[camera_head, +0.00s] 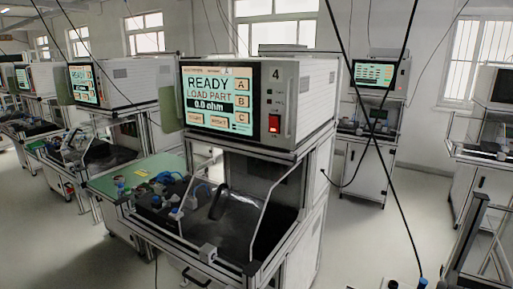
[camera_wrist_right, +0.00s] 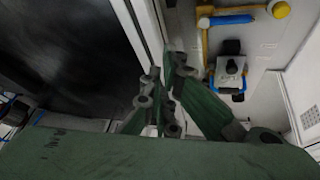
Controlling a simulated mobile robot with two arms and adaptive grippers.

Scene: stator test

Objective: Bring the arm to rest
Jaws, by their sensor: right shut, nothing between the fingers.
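My right gripper (camera_wrist_right: 168,98) shows only in the right wrist view, with its grey-green fingers together and nothing between them. Beside it, to the left, are a pale frame edge (camera_wrist_right: 142,42) and a dark, smooth surface (camera_wrist_right: 75,50). Neither arm can be made out in the head view, and my left gripper is not seen. The nearest test station (camera_head: 315,95) stands in the middle of the head view. Its screen (camera_head: 218,98) reads READY, LOAD PART, 0.0 ohm.
Below the screen is an open bay with a clear guard (camera_head: 240,215). A green-topped bench (camera_head: 135,172) adjoins on the left. In the wrist view, a yellow-and-blue tool (camera_wrist_right: 232,19) and a clamp-like fixture (camera_wrist_right: 230,72) are right of the gripper.

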